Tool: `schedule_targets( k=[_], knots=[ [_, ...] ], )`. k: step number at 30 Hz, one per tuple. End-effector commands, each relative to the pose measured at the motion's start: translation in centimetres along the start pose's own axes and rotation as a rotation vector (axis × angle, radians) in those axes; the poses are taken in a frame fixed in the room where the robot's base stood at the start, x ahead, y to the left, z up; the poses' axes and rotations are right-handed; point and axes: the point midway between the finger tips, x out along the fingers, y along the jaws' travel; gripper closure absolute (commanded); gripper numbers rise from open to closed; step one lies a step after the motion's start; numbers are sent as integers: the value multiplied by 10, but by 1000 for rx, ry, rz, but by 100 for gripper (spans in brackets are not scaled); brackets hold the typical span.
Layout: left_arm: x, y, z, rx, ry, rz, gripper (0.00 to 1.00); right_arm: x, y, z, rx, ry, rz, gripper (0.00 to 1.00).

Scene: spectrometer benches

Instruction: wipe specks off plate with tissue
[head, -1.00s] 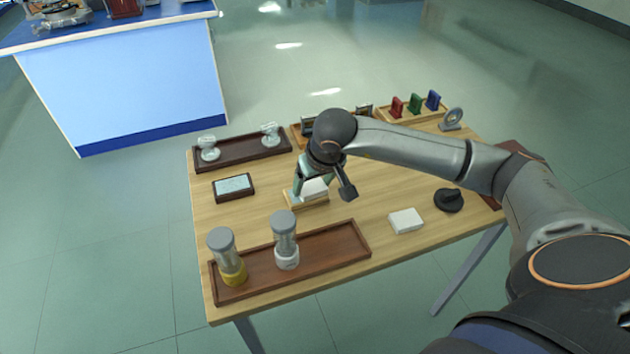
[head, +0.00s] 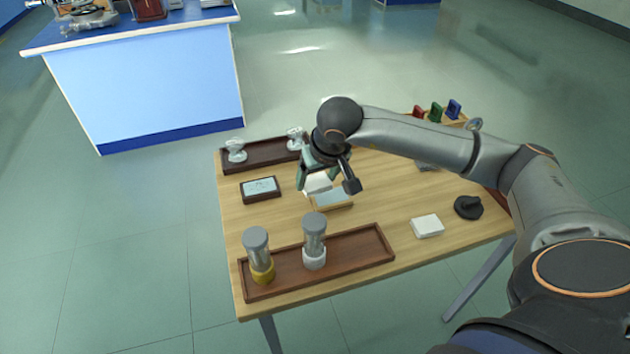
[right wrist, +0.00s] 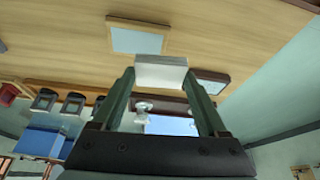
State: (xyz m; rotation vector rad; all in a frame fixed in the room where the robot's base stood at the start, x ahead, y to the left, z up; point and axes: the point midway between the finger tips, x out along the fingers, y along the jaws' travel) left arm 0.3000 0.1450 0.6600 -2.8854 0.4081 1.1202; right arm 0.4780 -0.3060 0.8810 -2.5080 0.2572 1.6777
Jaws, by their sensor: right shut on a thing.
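My right gripper (head: 318,184) is shut on a white tissue block, the tissue (right wrist: 160,72). It holds the tissue in the air above the table, just left of a light wooden holder with a pale top (head: 334,199). That holder also shows in the right wrist view (right wrist: 110,38), apart from the tissue. A dark-framed pale plate (head: 261,188) lies flat on the table left of the gripper. It shows partly behind the right finger in the right wrist view (right wrist: 213,83). I cannot make out specks on it. My left gripper is not in view.
A brown tray (head: 350,247) with two capped cylinders stands at the front. A dark tray (head: 264,154) with clear pieces stands behind the plate. A white block (head: 427,226) and black object (head: 468,207) lie at right. Table between plate and front tray is clear.

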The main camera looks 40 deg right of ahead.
Motion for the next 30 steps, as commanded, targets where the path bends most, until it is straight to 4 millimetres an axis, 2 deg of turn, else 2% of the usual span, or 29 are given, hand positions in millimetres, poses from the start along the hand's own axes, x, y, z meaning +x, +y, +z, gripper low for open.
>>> schedule_targets(
  k=[3,12,30],
  knots=[
    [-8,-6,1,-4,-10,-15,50,-14,2,-6,5,2,3,69],
    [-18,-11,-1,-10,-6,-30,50,-34,5,-13,14,1,6,69],
    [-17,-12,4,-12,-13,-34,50,-34,5,-12,14,1,6,69]
  ],
)
